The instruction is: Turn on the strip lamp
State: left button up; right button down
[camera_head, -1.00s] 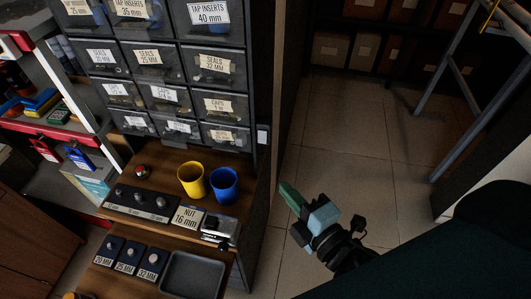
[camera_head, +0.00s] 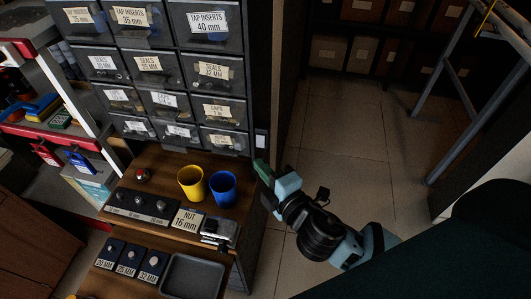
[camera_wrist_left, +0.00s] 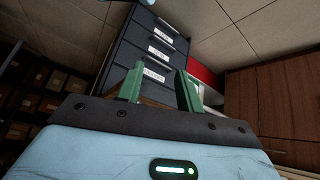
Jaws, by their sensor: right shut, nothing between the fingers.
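No strip lamp shows clearly in either view. A small pale plate that looks like a switch (camera_head: 261,139) is on the right edge of the dark drawer cabinet (camera_head: 247,70). My right gripper (camera_head: 262,172), with green fingers, is shut and empty. It is just below the plate, and I cannot tell whether they touch. My left gripper (camera_wrist_left: 160,75) shows only in the left wrist view. Its two green fingers are apart with nothing visible between them, and they point up toward the drawers.
Yellow (camera_head: 192,182) and blue (camera_head: 223,187) cups stand on the wooden bench left of my right gripper. A dark tray (camera_head: 192,276) and labelled blocks sit nearer. Open tiled floor (camera_head: 345,150) lies to the right. A metal frame (camera_head: 455,145) stands further right.

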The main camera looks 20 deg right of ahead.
aim_at(257, 146)
jog(key=shift+w+d+f, duration=0.1)
jog(key=shift+w+d, duration=0.25)
jog(key=shift+w, duration=0.35)
jog(key=shift+w+d+f, duration=0.1)
jog(key=shift+w+d, duration=0.25)
jog(key=shift+w, duration=0.3)
jog(key=shift+w+d+f, duration=0.1)
jog(key=shift+w+d, duration=0.25)
jog(key=shift+w, duration=0.35)
jog(key=shift+w+d+f+b, duration=0.1)
jog(key=shift+f+b, duration=0.1)
jog(key=shift+b, duration=0.1)
jog(key=shift+r, duration=0.15)
